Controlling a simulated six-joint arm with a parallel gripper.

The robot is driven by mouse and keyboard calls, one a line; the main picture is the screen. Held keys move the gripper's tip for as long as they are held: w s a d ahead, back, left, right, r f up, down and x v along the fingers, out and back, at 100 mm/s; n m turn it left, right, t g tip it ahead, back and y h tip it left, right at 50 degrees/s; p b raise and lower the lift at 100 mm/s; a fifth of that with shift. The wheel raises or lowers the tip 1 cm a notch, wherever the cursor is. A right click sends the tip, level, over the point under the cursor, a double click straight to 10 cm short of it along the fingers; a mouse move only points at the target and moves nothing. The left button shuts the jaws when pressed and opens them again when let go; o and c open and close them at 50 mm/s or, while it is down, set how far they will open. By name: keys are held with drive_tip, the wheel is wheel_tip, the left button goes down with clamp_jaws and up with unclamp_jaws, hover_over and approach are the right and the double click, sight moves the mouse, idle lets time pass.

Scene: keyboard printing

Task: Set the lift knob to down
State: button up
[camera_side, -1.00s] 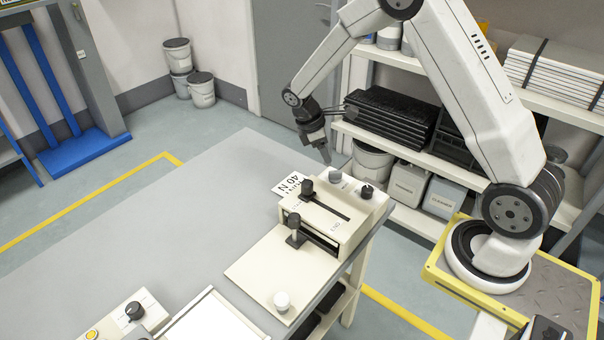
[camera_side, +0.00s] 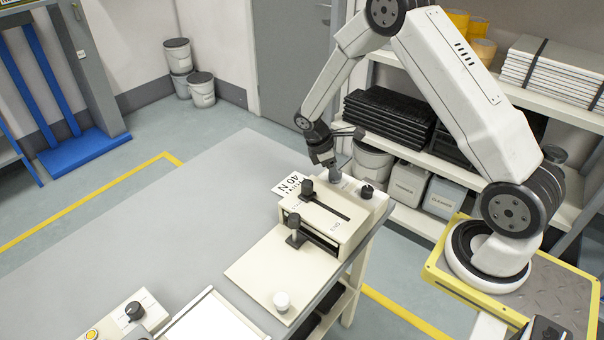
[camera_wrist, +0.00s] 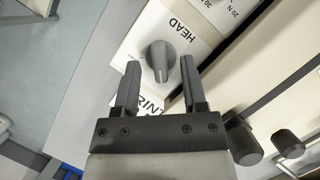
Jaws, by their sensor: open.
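My gripper (camera_side: 328,168) points down over the back of the cream machine (camera_side: 350,237), close above a grey knob (camera_side: 336,177). In the wrist view the same grey knob (camera_wrist: 160,60) is round with a raised bar, which points toward the bottom of the picture. My two open fingers (camera_wrist: 160,75) stand to the left and right of the knob's near side, with nothing between them gripped. The label beside the knob reads HEAD; other lettering is partly hidden by a finger. I see no readable lift or down mark.
A black knob (camera_side: 367,191) sits right of the grey one. Two dark upright posts (camera_side: 294,229) and (camera_side: 307,187) rise from the machine. Another black knob (camera_side: 134,310) is on a box at front left. The grey table (camera_side: 160,220) is clear on the left.

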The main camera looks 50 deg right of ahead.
drive_tip(key=shift+s+d+f, duration=0.15)
drive_tip(key=shift+s+f, duration=0.05)
drive_tip(key=shift+f, duration=0.35)
clamp_jaws()
